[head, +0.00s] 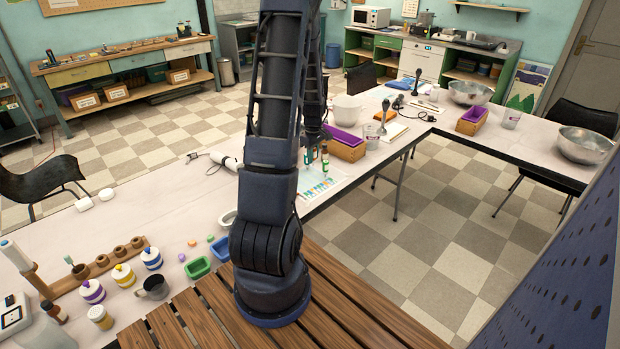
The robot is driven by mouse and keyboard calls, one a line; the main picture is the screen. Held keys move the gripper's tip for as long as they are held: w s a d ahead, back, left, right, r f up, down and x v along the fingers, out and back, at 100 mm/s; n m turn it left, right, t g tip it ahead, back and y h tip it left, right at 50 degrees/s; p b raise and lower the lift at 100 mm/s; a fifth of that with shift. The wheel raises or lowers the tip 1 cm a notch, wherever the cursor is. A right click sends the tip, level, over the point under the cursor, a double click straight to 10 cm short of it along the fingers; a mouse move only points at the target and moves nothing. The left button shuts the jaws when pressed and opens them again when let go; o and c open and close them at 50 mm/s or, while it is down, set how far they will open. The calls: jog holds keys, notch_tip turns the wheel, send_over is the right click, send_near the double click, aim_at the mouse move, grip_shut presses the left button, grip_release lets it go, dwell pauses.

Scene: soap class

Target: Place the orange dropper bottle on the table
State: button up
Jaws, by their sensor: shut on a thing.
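My gripper (317,138) is small in the head view, low over the long white table (350,180), just right of my upright arm. It is shut on a small dropper bottle (325,158), which I take to be the orange one; its colour is hard to make out. Another small bottle (309,156) shows just left of it, partly behind my arm. I cannot tell whether the held bottle touches the table. A sheet with coloured squares (316,187) lies just below the bottles in the picture. My arm hides part of the tabletop.
A wooden box with a purple liner (345,148) and a white bowl (347,108) stand close to the right. A white hand tool (222,160) lies left. Table left of my arm has clear room.

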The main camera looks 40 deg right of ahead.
notch_tip(320, 180, down, 12)
jog(key=shift+r, duration=0.15)
dwell(0.4)
jog(key=o, duration=1)
jog(key=shift+c, duration=0.2)
notch_tip(320, 180, up, 12)
jog(key=shift+r, duration=0.1)
